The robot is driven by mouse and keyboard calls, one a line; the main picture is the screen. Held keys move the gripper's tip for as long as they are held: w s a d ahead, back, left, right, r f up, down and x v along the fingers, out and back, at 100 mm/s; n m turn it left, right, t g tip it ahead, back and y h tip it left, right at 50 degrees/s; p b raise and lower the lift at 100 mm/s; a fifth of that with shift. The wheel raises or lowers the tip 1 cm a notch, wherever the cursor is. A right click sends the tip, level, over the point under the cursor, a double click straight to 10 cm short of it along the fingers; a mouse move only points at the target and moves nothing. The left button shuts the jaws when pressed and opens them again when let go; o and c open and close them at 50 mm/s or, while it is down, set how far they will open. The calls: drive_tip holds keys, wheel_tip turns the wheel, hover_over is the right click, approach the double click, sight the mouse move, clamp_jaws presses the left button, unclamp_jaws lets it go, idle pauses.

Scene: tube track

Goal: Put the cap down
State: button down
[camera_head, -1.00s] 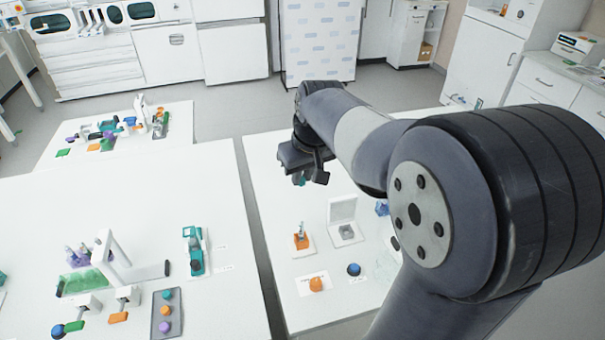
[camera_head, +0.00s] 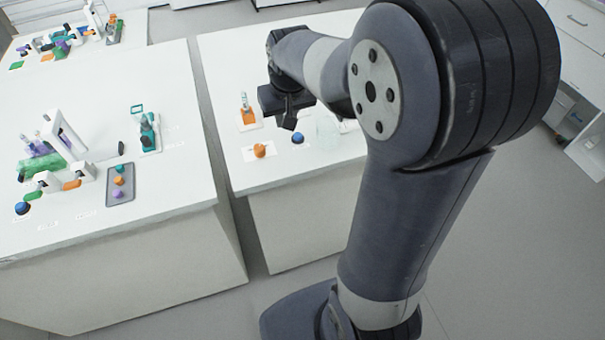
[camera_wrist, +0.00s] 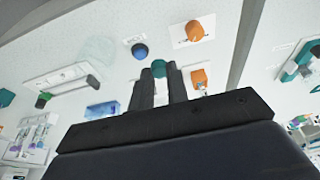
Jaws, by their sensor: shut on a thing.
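My gripper (camera_head: 286,120) is over the right-hand table in the head view, above and behind the blue cap. In the wrist view my gripper (camera_wrist: 161,76) is shut on a small teal cap (camera_wrist: 160,68) between its fingertips. An orange cap (camera_head: 259,150) sits on a white card on the table; it also shows in the wrist view (camera_wrist: 194,31). A blue cap (camera_head: 297,138) lies to its right and shows in the wrist view (camera_wrist: 140,51). The teal cap is hidden in the head view. How high it is above the table is hard to tell.
An orange holder (camera_head: 248,112) with a tube stands left of my gripper. A pale clear round thing (camera_wrist: 97,50) and a blue box (camera_wrist: 102,109) are near in the wrist view. The left table (camera_head: 180,190) carries racks and a grey tray (camera_head: 120,184); a gap separates the tables.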

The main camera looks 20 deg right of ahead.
sight(287, 156)
wheel_tip(287, 156, down, 10)
drive_tip(key=shift+s+f, duration=0.1)
idle(0.4)
drive_tip(key=shift+f, duration=0.2)
drive_tip(key=c, duration=1.4)
unclamp_jaws()
drive_tip(key=shift+r, duration=0.15)
drive_tip(key=v, duration=1.2)
